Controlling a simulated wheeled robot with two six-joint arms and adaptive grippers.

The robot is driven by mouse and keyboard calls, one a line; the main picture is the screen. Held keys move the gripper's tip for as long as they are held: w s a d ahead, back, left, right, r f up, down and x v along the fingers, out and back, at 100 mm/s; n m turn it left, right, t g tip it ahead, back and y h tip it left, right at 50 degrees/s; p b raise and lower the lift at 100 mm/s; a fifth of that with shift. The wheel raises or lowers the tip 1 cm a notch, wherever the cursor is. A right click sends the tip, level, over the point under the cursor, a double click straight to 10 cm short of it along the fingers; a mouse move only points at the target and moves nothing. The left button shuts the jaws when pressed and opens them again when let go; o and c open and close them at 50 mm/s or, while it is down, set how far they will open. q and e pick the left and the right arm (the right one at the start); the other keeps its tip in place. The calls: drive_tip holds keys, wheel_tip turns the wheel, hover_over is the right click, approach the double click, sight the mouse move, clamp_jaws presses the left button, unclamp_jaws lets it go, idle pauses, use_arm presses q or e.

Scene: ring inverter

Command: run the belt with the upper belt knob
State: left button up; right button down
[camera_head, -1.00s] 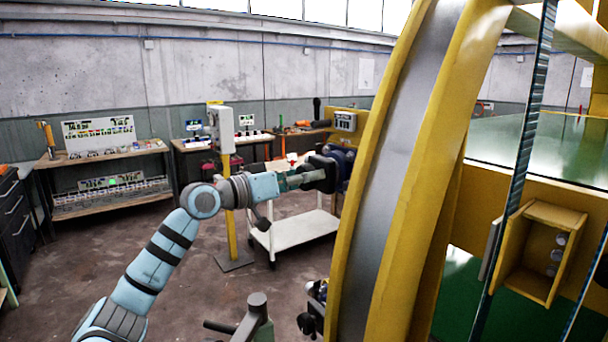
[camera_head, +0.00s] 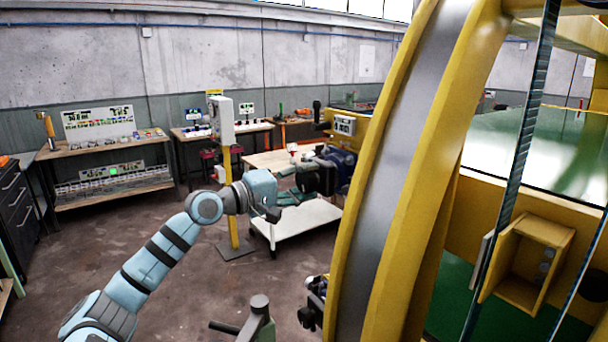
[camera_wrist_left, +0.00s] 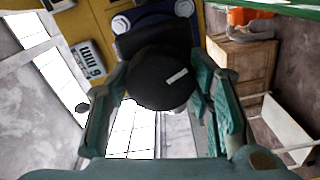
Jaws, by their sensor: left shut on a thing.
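The upper belt knob (camera_wrist_left: 160,78) is a round black knob with a short white mark on its face. In the left wrist view it sits between the green fingers of my left gripper (camera_wrist_left: 161,88), which is shut on it. The white mark lies tilted. In the head view my left gripper (camera_head: 296,190) reaches right to the dark knob (camera_head: 324,177), in front of a blue motor-like part (camera_head: 343,166) beside the yellow ring. The far finger is partly hidden there.
The large yellow ring (camera_head: 415,170) with a grey inner band fills the middle right. A white cart (camera_head: 300,222) stands below the gripper, and a yellow post with a grey box (camera_head: 222,122) stands behind the arm. Workbenches line the wall. The floor at left is clear.

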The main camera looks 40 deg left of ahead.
use_arm(q)
drive_tip(key=n+p, duration=0.3)
drive_tip(key=n, duration=0.1)
drive_tip(key=shift+n, duration=0.4)
use_arm(e)
wheel_tip(320, 180, up, 4)
drive_tip(key=shift+f, duration=0.15)
use_arm(q)
drive_tip(key=o, duration=1.2)
